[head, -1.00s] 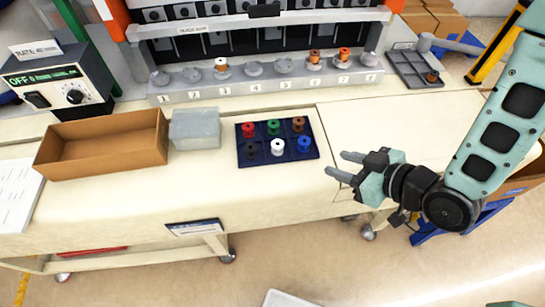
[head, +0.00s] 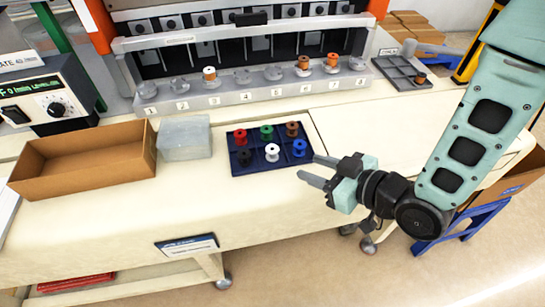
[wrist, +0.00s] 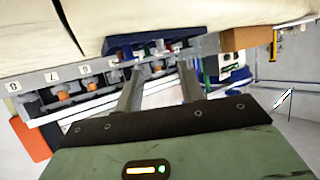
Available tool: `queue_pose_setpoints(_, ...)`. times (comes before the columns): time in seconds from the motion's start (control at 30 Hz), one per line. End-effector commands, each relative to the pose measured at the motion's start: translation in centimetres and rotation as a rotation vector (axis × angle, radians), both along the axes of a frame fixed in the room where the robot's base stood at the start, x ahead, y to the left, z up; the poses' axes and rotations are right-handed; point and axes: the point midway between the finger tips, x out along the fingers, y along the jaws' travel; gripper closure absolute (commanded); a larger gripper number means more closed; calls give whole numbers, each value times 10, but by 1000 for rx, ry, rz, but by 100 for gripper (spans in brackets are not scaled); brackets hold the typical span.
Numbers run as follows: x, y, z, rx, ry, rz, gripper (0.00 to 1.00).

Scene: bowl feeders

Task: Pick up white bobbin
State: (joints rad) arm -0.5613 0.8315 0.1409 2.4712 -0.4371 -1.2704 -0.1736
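Red (head: 240,136), green (head: 266,131) and brown (head: 292,128) bobbins stand in the back row. My gripper (head: 307,169) is open and empty, just right of the tray's front right corner, with its fingers pointing left. In the wrist view, my gripper's two fingers (wrist: 158,88) are apart, with the tray (wrist: 120,42) beyond them; the white bobbin is hard to make out there.
A cardboard box (head: 85,157) and a translucent grey box (head: 185,138) stand left of the tray. Behind is a numbered feeder rack (head: 250,95) holding several bobbins. A grey compartment tray (head: 398,73) lies at the back right. The table front is clear.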

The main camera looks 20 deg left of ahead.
Motion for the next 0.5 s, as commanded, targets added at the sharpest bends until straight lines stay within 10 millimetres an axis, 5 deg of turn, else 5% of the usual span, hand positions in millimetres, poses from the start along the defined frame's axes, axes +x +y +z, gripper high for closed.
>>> queue_pose_setpoints(0.2, 13, 33, -10, -1, 1, 2, 61)
queue_pose_setpoints(0.5, 23, 53, -19, 0, 0, 0, 61)
